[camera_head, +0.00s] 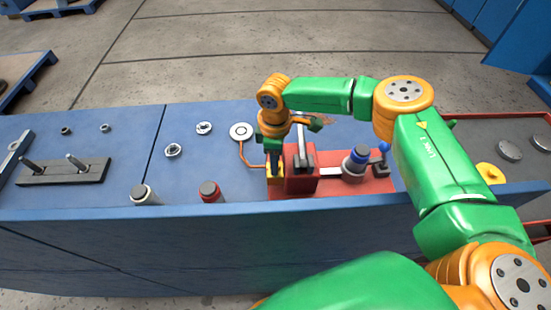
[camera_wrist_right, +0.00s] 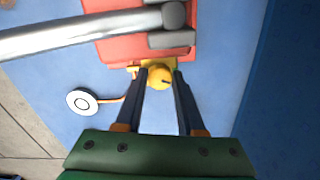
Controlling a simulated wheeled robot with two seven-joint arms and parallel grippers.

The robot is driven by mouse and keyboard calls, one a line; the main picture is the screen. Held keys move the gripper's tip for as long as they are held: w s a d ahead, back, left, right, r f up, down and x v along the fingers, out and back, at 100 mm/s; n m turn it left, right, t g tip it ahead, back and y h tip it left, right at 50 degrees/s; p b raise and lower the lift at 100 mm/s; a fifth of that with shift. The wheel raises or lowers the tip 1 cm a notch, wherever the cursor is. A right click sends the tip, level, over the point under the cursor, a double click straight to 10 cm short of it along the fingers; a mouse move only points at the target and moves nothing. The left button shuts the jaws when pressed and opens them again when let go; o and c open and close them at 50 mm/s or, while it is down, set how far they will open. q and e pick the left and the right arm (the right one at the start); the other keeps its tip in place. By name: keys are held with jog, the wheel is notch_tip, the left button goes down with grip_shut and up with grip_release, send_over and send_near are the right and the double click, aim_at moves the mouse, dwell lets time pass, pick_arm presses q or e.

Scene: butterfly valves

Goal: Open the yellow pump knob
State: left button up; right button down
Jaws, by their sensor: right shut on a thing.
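The yellow pump knob (camera_wrist_right: 160,78) shows in the right wrist view, a round yellow knob with a dark mark, on a yellow fitting at the edge of the red pump base. In the head view the yellow fitting (camera_head: 276,178) is partly hidden by the fingers. My right gripper (camera_head: 274,167) points down over it. In the right wrist view its fingertips (camera_wrist_right: 161,76) stand on either side of the knob and are shut on it. My left gripper is in no view.
A blue-topped valve (camera_head: 357,157) is farther right. A white disc (camera_head: 241,131) connects by an orange line to the knob. Several fittings and a red-collared cylinder (camera_head: 211,191) stand left on the blue bench.

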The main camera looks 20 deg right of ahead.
jog(key=shift+w+r+n, duration=0.15)
jog(key=shift+n, duration=2.35)
jog(key=c, duration=0.7)
grip_release()
jog(key=shift+c, duration=0.2)
jog(key=shift+o, duration=1.1)
jog(key=shift+r, duration=0.3)
notch_tip(320, 180, up, 6)
jog(key=shift+b, duration=1.1)
jog(key=shift+r, duration=0.2)
